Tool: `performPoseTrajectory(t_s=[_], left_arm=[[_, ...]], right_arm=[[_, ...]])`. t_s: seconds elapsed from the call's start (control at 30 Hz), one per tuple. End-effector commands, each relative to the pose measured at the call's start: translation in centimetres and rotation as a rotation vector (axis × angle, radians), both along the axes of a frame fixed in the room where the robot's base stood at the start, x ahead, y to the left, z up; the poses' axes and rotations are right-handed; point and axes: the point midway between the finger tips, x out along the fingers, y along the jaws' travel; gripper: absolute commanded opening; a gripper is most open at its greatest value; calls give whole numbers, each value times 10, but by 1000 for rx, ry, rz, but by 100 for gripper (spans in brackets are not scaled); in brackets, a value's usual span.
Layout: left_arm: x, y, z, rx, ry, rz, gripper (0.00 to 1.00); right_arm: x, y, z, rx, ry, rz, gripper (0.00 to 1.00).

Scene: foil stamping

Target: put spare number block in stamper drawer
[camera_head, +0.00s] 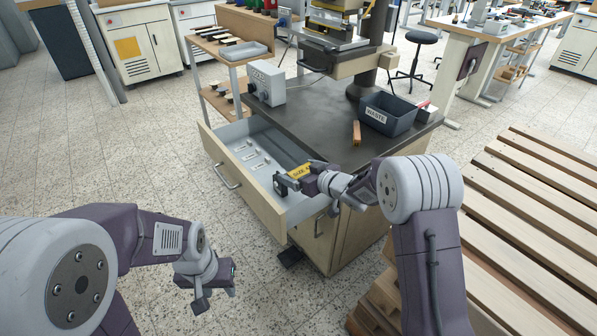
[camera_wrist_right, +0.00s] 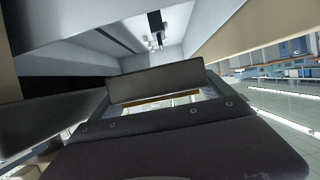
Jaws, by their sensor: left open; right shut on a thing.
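The stamper drawer (camera_head: 247,203) is pulled out from the bench, and several small pale pieces lie inside. My right gripper (camera_head: 296,177) is shut on the number block (camera_head: 302,170), which has a yellow face lettered "SIZE". The gripper and block are over the right part of the open drawer; I cannot tell whether the block touches the drawer. In the right wrist view, a thin yellowish strip, likely the block (camera_wrist_right: 155,102), shows between the dark jaws, with grey drawer walls beyond. My left gripper (camera_head: 215,290) is open and empty, low over the floor in front of the drawer.
The dark benchtop (camera_head: 315,125) holds a grey control box (camera_head: 267,83), a bin marked "WASTE" (camera_head: 388,115) and a wooden-brown block (camera_head: 357,133). The stamping press (camera_head: 335,35) stands behind. Wooden pallets (camera_head: 530,200) fill the right side. Floor at left is clear.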

Motion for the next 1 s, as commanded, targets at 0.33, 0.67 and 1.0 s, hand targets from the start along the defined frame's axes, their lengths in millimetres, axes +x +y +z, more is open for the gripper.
performPoseTrajectory(t_s=[0.33,0.67,1.0], left_arm=[[0,0,-16,0,0,0,41],[0,0,-20,0,0,0,41],[0,0,-22,0,0,0,41]], right_arm=[[1,1,-24,4,-8,1,18],[1,1,-32,3,-7,1,18],[-1,0,-41,-2,1,0,94]])
